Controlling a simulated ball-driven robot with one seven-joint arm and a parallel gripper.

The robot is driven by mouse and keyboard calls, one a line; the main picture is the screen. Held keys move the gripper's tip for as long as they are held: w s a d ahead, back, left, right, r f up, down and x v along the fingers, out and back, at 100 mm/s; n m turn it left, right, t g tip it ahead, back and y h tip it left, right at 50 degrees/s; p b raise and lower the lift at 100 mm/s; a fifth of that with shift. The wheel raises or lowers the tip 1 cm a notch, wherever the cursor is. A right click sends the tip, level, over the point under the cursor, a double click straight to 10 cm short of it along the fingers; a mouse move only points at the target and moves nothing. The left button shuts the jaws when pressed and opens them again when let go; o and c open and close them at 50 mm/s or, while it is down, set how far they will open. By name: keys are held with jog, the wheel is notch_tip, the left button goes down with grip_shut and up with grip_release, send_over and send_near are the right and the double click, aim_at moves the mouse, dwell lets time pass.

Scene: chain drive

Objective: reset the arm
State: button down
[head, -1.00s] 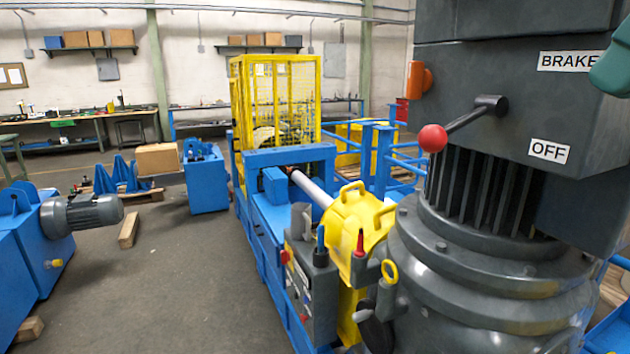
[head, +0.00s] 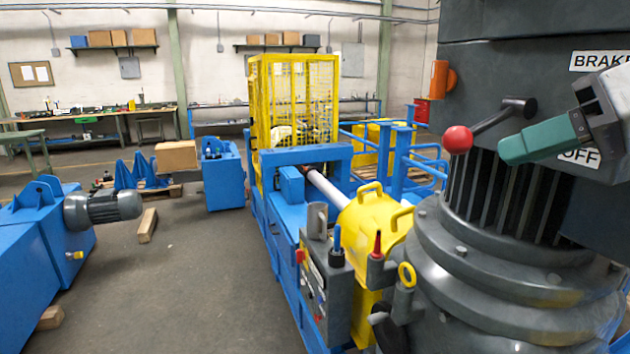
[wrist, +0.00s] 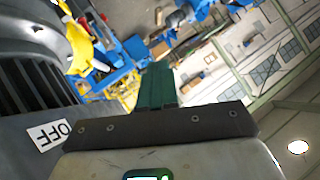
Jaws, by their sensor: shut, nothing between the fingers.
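My gripper (head: 507,153) is at the right of the head view, with green fingers pointing left. Its fingers are together and empty. They are in front of the grey motor housing, a little right of the red ball (head: 458,139) on the brake lever (head: 490,122). I cannot tell whether they touch anything. In the wrist view the shut green fingers (wrist: 157,75) stand in the middle, apart from the OFF label (wrist: 48,134). In the head view my gripper partly covers the OFF label (head: 580,158).
The large grey motor housing (head: 500,60) fills the right side. A yellow cover (head: 372,222) and a blue machine frame (head: 285,225) stand left of it. A yellow mesh cage (head: 293,105) is behind. Open floor (head: 190,270) lies at the left.

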notch_tip(320, 180, down, 35)
jog(key=a+m+t+h, duration=0.1)
jog(key=a+m+h, duration=0.15)
jog(key=m, duration=0.25)
jog(key=s+d+f+g+h+b, duration=0.1)
jog(key=s+d+f+g+h, duration=0.1)
jog(key=s+f, duration=0.7)
jog(key=s+d+f+g+h+b, duration=0.1)
jog(key=s+d+f+g+h, duration=0.1)
jog(key=s+f, duration=0.7)
jog(key=s+d+f+g+h+b, duration=0.1)
jog(key=s+d+f+g+h, duration=0.1)
jog(key=s+f, duration=0.7)
jog(key=shift+s+d+n+g+b, duration=0.35)
jog(key=shift+s+g, duration=0.55)
jog(key=shift+s, duration=0.3)
